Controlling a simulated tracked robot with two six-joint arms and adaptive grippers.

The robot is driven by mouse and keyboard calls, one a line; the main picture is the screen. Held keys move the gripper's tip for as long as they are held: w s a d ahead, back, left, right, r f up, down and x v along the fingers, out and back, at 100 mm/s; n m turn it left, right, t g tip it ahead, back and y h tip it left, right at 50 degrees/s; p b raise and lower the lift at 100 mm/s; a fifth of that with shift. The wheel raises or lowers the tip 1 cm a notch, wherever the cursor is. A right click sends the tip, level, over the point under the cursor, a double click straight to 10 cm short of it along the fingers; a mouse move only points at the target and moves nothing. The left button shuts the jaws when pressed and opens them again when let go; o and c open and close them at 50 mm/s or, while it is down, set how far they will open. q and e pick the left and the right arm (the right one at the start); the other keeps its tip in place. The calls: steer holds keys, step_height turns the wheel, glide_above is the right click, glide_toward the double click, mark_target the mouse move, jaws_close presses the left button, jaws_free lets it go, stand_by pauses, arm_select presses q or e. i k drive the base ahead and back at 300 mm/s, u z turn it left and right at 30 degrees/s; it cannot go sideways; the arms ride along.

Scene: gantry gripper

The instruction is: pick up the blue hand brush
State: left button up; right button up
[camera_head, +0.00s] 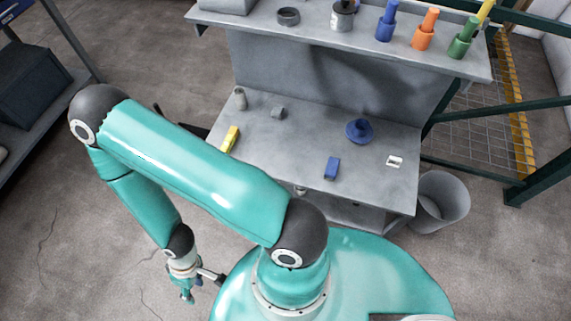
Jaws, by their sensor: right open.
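A small blue block-shaped object (332,168), which looks like the blue hand brush, lies near the front edge of the grey workbench (290,150), right of centre. Its bristles cannot be made out. My teal arm crosses in front of the bench's left side.
The bench also holds a round blue object (359,131), a yellow object (230,139), a white piece (395,161) and small grey parts. A shelf (300,31) above carries blue, orange and green items. A grey bin (440,200) stands at right.

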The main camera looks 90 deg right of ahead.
mark_target(330, 174)
steer(key=u, duration=0.15)
steer(key=i, duration=0.2)
steer(key=z, duration=3.6)
steer(key=i, duration=0.55)
steer(key=u, duration=0.85)
